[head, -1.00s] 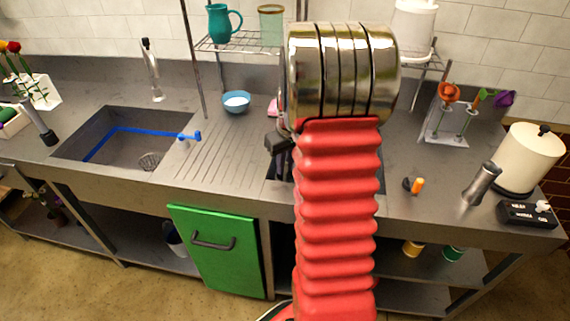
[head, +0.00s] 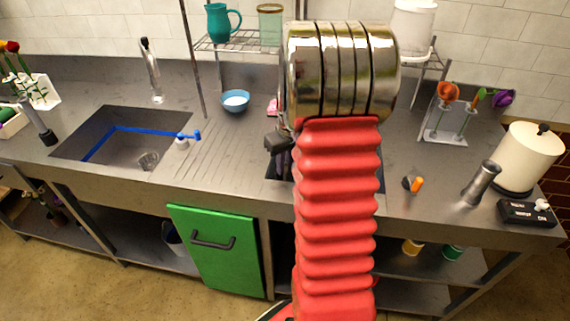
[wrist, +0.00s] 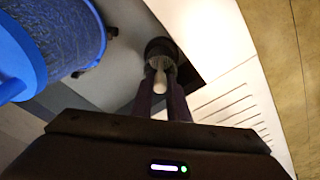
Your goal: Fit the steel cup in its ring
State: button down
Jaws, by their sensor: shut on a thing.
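My gripper (wrist: 163,90) is shut at the middle of the wrist view, its two dark fingers close together. A pale, round-ended stem (wrist: 160,82) shows between them, against a dark round ribbed piece (wrist: 162,52). This looks like the steel cup, seen mostly from above and partly hidden by the fingers. I cannot make out the ring for certain, or whether the cup touches it. In the head view my arm hides the fingers and what they hold.
A blue bowl (head: 235,101) stands behind the drainboard; a large blue round thing (wrist: 65,35) is close by in the wrist view. The sink (head: 110,145) is to the left. A rack (head: 442,130) with utensils and a steel cylinder (head: 482,184) stand to the right.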

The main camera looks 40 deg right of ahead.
jog(key=shift+f, duration=1.2)
dwell(0.5)
jog(key=c, duration=1.6)
grip_release()
jog(key=shift+c, duration=0.2)
notch_tip(320, 180, up, 14)
jog(key=s, duration=0.2)
jog(key=shift+a+f, duration=0.2)
jog(key=shift+f, duration=0.05)
jog(key=shift+m, duration=0.3)
